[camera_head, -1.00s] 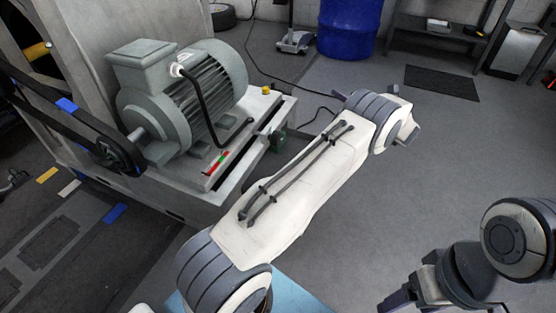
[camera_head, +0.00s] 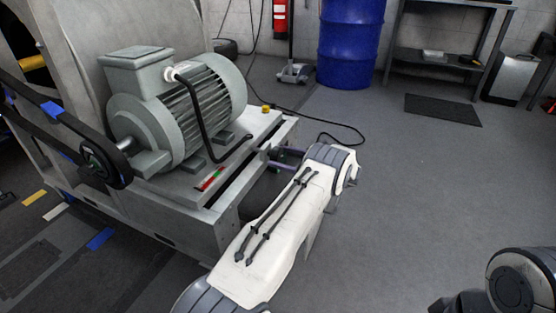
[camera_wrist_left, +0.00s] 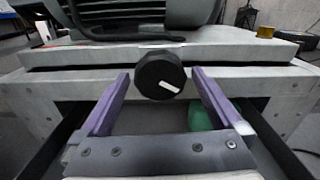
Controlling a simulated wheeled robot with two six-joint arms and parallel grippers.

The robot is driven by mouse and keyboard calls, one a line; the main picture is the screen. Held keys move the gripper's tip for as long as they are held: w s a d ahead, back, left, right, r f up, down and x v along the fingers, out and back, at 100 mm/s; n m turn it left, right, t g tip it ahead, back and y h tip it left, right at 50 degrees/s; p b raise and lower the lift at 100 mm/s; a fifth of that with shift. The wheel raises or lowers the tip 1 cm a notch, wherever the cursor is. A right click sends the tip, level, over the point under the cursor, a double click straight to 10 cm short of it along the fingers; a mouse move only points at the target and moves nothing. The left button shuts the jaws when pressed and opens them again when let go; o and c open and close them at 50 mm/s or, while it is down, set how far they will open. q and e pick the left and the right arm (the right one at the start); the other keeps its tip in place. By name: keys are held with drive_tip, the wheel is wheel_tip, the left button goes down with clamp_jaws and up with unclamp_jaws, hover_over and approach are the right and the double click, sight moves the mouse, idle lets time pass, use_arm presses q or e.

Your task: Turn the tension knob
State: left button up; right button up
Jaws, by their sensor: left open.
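The tension knob (camera_wrist_left: 160,76) is a round black knob with a white mark on its face, on the front of the grey motor base. In the left wrist view it sits between the two purple fingers of my left gripper (camera_head: 274,156), which is open. The fingers flank the knob with a visible gap on each side. The white mark points to the lower right. In the head view I cannot make out the knob behind my gripper. My right gripper is not in view; only part of that arm shows at the lower right.
A grey motor (camera_head: 178,105) stands on the base (camera_head: 200,213) above the knob. A green part (camera_wrist_left: 199,117) sits low behind the right finger. A yellow cap (camera_head: 265,108) is on the base's far corner. A black cable (camera_head: 318,122) lies on the floor. Floor to the right is open.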

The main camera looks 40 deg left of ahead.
use_arm(q)
drive_tip(key=shift+x, duration=0.75)
drive_tip(key=c, duration=1.3)
drive_tip(key=shift+m, duration=0.3)
